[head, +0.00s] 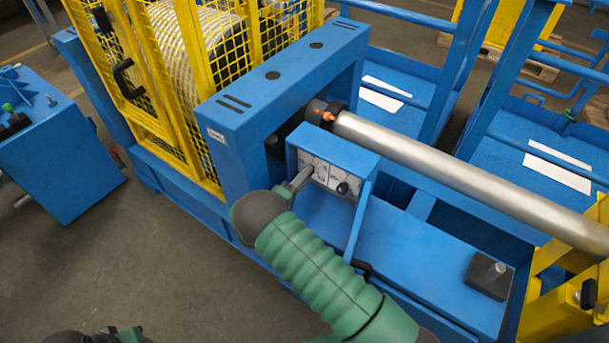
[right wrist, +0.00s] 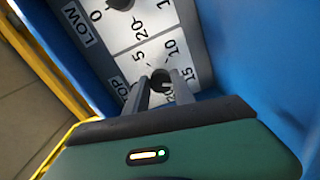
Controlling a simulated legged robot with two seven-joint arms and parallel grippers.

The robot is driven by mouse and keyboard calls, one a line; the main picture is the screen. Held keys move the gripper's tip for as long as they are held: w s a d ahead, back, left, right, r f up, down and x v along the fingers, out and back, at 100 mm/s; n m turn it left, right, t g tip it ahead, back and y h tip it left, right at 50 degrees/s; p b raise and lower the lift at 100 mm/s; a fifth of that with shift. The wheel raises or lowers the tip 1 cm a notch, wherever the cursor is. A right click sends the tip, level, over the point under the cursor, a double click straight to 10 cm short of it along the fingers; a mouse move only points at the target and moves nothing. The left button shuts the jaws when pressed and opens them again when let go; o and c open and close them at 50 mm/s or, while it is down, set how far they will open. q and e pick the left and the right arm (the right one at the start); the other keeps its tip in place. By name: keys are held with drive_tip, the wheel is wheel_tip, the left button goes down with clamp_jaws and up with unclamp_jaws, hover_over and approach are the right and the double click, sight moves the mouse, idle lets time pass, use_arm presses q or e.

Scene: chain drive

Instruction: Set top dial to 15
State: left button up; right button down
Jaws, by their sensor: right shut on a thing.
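In the right wrist view the top dial (right wrist: 160,78) is a small dark knob on a white scale marked 5, 10, 15 and 20. My right gripper (right wrist: 162,86) is shut on it, one finger on each side. The dial's pointer is hidden, so I cannot tell its setting. The low dial (right wrist: 120,3) is partly cut off at the top edge. In the head view my right gripper (head: 308,174) reaches the white dial panel (head: 324,172) in a blue box and hides the top dial. The low dial (head: 342,188) is to its right.
A blue frame (head: 275,85) and a yellow mesh guard (head: 170,100) stand behind and left of the box. A steel shaft (head: 450,165) runs off to the right. A blue deck (head: 420,265) lies below the box. The floor at lower left is mostly open.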

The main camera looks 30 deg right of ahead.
drive_tip(key=shift+a+f+n, duration=0.1)
drive_tip(key=shift+f+n, duration=0.1)
drive_tip(key=shift+n, duration=0.1)
drive_tip(key=c, duration=1.1)
unclamp_jaws()
drive_tip(key=shift+o, duration=0.2)
drive_tip(key=shift+r, duration=0.1)
drive_tip(key=shift+a, duration=0.15)
drive_tip(key=v, duration=1.6)
drive_tip(key=shift+s+a+p, duration=0.15)
drive_tip(key=shift+a+p, duration=0.1)
drive_tip(key=shift+p, duration=0.05)
